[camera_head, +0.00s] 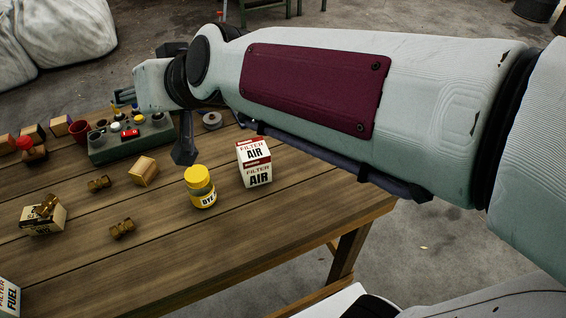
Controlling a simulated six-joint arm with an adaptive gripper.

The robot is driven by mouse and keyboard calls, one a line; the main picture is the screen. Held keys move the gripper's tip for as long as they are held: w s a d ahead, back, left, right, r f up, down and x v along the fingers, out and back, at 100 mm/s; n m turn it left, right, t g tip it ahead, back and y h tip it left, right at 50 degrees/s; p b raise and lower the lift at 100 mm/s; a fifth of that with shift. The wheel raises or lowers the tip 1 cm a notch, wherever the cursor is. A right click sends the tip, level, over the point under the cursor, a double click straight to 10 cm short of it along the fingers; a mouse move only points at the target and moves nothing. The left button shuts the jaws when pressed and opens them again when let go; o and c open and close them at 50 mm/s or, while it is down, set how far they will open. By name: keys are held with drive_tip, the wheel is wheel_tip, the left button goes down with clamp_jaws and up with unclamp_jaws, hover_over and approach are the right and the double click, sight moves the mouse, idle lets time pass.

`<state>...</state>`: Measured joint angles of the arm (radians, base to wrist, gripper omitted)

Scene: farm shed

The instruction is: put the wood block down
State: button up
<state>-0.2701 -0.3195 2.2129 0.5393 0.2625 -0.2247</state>
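A light wooden block (143,171) rests tilted in view on the table, left of the yellow jar, with nothing touching it. More wooden blocks stand at the far left edge, one of them beside the red pot (60,126). I cannot tell which block the task means. My arm reaches in from the right above the table. A dark part of my gripper (184,150) hangs down between the control box and the air filter boxes. The rest of the gripper is hidden by my wrist, so its opening and anything in it do not show.
A green control box (130,138) with buttons stands behind the block. Brass fittings (122,229) and a small carton (42,219) lie nearer. The front middle of the table (150,265) is clear.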

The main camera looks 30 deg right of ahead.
drive_tip(key=s+d+f+g+h, duration=0.2)
drive_tip(key=s+d+f, duration=0.4)
drive_tip(key=s, duration=0.5)
drive_tip(key=s+d+f+g+h, duration=0.2)
drive_tip(key=s+d+f, duration=0.4)
drive_tip(key=s+d, duration=0.4)
drive_tip(key=shift+s+m+g+h, duration=0.3)
drive_tip(key=shift+s+g+h, duration=0.15)
drive_tip(key=shift+g, duration=0.15)
